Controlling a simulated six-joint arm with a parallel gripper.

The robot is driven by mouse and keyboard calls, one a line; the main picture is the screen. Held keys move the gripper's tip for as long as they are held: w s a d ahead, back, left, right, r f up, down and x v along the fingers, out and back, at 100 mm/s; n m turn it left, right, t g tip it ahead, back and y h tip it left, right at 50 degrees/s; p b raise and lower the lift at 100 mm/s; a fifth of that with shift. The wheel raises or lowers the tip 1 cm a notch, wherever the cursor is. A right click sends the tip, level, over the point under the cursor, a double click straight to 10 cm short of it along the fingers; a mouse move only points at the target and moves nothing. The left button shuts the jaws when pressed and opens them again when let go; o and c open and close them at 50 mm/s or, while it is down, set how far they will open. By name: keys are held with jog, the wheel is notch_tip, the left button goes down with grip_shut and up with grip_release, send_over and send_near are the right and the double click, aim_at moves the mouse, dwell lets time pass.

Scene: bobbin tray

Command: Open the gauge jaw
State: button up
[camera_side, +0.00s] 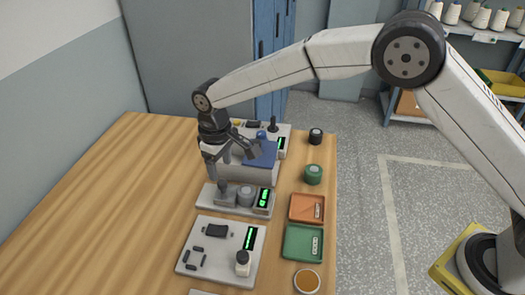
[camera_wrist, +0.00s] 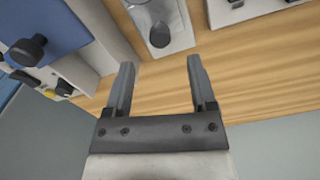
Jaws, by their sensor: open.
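My gripper (camera_wrist: 159,66) is open and empty. In the side view my gripper (camera_side: 226,156) hangs above the back part of the table, near a pale grey instrument (camera_side: 203,204). I take this instrument to be the gauge, but cannot be sure. It carries a dark upright post, a grey round part and a lit green display (camera_side: 264,198). In the wrist view a pale device with a dark round knob (camera_wrist: 160,35) lies beyond the fingertips, seemingly the same instrument. Its jaw is too small to make out, so I cannot tell how it stands.
A pale box with a blue pad (camera_side: 263,154) stands just behind. A control panel (camera_side: 210,225) lies in front. On the right are an orange tray (camera_side: 300,213), a green tray (camera_side: 293,250), a green spool (camera_side: 313,174) and a black spool (camera_side: 315,136). The table's left side (camera_side: 105,215) is clear.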

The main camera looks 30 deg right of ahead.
aim_at(223, 182)
jog(key=shift+f, duration=2.7)
grip_shut()
